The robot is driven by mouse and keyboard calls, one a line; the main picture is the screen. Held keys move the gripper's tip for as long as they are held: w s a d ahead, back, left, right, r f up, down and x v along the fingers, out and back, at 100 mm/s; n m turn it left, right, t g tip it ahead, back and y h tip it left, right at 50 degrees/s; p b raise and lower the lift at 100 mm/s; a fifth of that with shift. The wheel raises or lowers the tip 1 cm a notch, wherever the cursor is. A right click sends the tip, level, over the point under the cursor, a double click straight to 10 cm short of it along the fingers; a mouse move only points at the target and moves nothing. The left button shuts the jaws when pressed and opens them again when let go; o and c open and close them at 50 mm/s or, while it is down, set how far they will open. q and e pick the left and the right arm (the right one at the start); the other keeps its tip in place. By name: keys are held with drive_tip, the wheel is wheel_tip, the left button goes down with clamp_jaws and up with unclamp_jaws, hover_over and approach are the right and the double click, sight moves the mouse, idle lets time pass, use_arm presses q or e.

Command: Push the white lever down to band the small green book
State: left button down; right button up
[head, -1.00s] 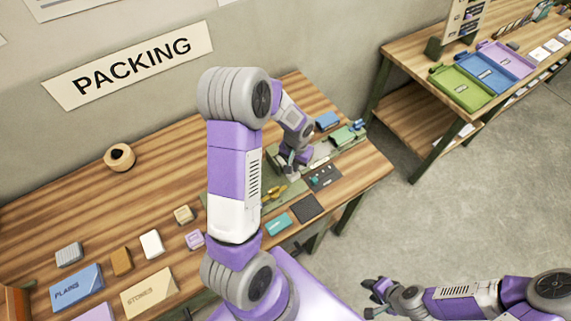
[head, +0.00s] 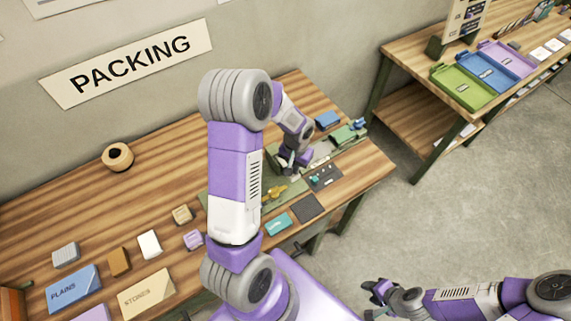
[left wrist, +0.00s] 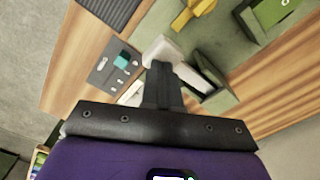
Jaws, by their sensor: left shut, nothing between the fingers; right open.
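My left gripper (left wrist: 161,84) is shut and empty, pointing down over the green work board at the table's right part. It also shows in the head view (head: 289,163). In the left wrist view the white lever (left wrist: 159,49) lies right at its fingertips, overlapped by them. I cannot tell whether they touch. The lever runs into a dark green slotted housing (left wrist: 217,92). A green book-like piece with a pale mark (left wrist: 274,11) is cut off at the top right of that view; I cannot tell if it is banded. My right gripper (head: 376,299) is open and empty, off the table.
A yellow fitting (left wrist: 192,13) is on the board near the lever. A dark panel with a teal block (left wrist: 112,64) lies beside it. A blue piece (head: 327,120) and a green piece (head: 342,135) lie farther right. My left arm hides part of the table.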

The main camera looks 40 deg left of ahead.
use_arm(q)
drive_tip(key=shift+f+b, duration=2.1)
drive_tip(key=shift+f, duration=0.4)
drive_tip(key=shift+r, duration=0.2)
drive_tip(key=shift+r+p, duration=3.3)
drive_tip(key=shift+r, duration=1.15)
drive_tip(key=shift+f, duration=0.1)
